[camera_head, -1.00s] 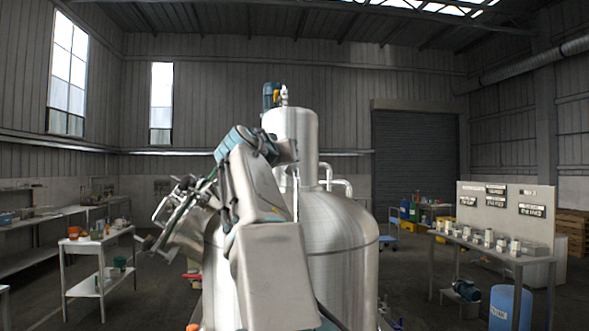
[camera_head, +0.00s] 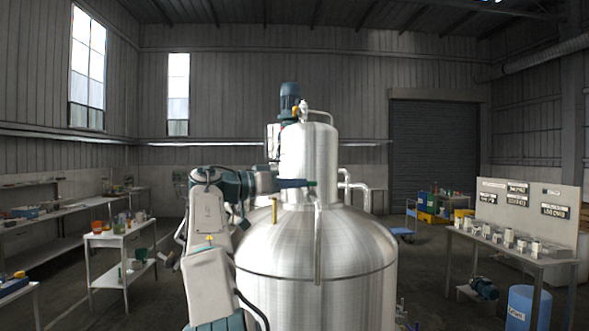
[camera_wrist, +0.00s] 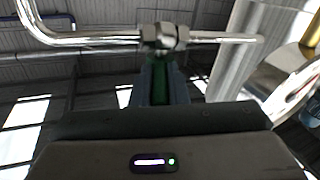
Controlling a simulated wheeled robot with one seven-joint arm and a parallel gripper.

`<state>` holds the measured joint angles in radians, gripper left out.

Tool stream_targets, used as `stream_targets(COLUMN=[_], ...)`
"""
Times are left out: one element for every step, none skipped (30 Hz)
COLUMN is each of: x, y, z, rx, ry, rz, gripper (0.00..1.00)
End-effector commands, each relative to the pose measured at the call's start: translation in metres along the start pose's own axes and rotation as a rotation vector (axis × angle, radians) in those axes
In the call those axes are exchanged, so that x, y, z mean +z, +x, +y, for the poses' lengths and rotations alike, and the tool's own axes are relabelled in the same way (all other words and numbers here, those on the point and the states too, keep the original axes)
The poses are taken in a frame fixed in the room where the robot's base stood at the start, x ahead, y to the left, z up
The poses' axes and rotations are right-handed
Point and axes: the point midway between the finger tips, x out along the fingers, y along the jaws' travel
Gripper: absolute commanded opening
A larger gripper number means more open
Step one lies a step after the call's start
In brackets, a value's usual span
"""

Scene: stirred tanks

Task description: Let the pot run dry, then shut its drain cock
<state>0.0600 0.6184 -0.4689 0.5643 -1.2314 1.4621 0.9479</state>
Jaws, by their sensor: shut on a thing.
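The pot is a large brushed-steel tank (camera_head: 320,255) with a narrower steel neck (camera_head: 310,155), in the middle of the head view. A thin steel pipe (camera_head: 318,250) runs down its front. My gripper (camera_head: 302,183) reaches from the left to the upper end of this pipe. In the wrist view, my gripper (camera_wrist: 163,85) is shut on a narrow green lever (camera_wrist: 161,88) below a steel fitting (camera_wrist: 164,38) on a bent steel pipe (camera_wrist: 75,37). The fitting looks like a cock, but its setting is unclear. The liquid and any outflow are not visible.
A blue motor (camera_head: 289,98) sits on the neck. A side bench (camera_head: 122,240) stands left, a bench of small boxes (camera_head: 512,250) right, with a blue drum (camera_head: 528,308) near it. Open floor lies between tank and benches.

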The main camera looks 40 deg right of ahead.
Motion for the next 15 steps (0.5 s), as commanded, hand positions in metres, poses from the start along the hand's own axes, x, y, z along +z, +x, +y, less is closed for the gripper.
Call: stream_targets(x=[-0.0043, -0.0041, -0.004, -0.0035, -0.003, -0.0026, -0.0023, -0.002, -0.0016, -0.0013, -0.0011, -0.0008, -0.0006, -0.0004, -0.0002], y=[-0.0002, 0.0, 0.0002, 0.0003, 0.0003, 0.0005, 0.0005, 0.0005, 0.0004, 0.0005, 0.0006, 0.0007, 0.0007, 0.0007, 0.0007], z=[-0.0017, -0.0018, -0.0023, -0.0029, -0.0032, -0.0035, -0.0039, -0.0043, -0.0046, -0.0046, -0.0046, -0.0046, -0.0046, -0.0047, -0.0048], rx=[0.02, 0.032, 0.045, 0.054, 0.063, 0.072, 0.078, 0.083, 0.089, 0.093, 0.097, 0.1, 0.102, 0.104, 0.105], ry=[-0.003, -0.002, -0.002, -0.002, -0.002, -0.002, -0.002, -0.002, -0.002, -0.001, -0.001, -0.001, -0.001, -0.001, -0.001], rz=[-0.004, -0.007, -0.009, -0.011, -0.014, -0.017, -0.018, -0.019, -0.02, -0.021, -0.022, -0.023, -0.023, -0.023, -0.024], gripper=[0.0, 0.0, 0.0, 0.0, 0.0, 0.0, 0.0, 0.0, 0.0, 0.0, 0.0, 0.0, 0.0, 0.0, 0.0])
